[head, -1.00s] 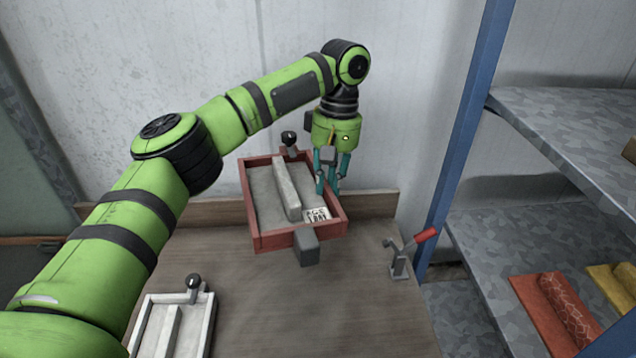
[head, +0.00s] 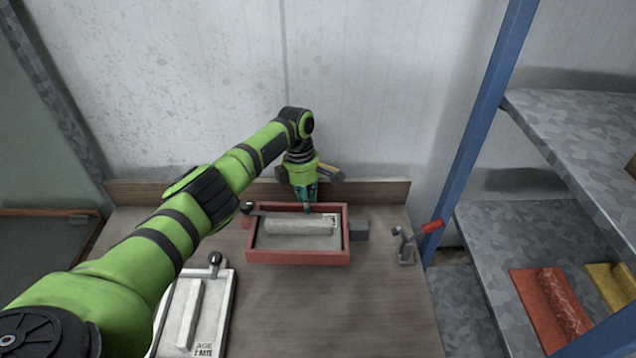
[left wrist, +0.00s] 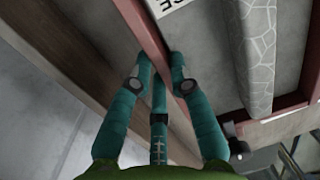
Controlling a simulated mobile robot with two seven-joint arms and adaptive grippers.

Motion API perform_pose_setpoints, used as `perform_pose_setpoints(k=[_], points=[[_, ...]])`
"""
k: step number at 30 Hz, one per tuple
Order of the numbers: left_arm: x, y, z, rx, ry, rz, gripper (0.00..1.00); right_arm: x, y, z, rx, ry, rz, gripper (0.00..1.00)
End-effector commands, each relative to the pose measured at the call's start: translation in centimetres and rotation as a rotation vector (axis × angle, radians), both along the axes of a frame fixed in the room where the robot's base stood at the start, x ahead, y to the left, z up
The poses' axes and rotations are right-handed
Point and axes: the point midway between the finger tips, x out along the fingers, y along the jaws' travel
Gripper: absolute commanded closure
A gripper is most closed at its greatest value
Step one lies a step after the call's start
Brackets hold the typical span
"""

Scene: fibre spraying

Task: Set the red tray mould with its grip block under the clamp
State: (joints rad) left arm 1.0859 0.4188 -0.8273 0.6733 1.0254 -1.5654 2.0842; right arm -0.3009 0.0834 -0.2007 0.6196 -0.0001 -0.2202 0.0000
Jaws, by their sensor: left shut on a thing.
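The red tray mould (head: 298,258) is at the back middle of the wooden bench, its long side roughly along the back board. It holds a grey ridged slab and a white label. A gap separates block and clamp. My left gripper (head: 307,208) is shut on the tray's far rim, which also shows between its fingers in the left wrist view (left wrist: 150,35). I cannot tell whether the tray touches the bench. My right gripper is not in view.
A white mould (head: 228,310) with a black knob lies at the front left of the bench. A blue post (head: 480,125) and grey shelves (head: 590,130) stand to the right, with red and yellow pieces on the lower one. The front right of the bench is clear.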

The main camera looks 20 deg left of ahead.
Motion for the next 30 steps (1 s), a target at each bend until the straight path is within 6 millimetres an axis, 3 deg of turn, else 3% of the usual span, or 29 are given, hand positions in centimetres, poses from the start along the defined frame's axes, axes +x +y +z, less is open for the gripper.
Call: perform_pose_setpoints(k=[8,30], points=[[-0.2,0.3,-0.9,-0.003,-0.005,0.036,1.0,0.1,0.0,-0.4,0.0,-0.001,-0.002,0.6],[-0.2,0.2,-4.6,-0.003,-0.006,0.032,1.0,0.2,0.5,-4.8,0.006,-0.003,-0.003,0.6]])
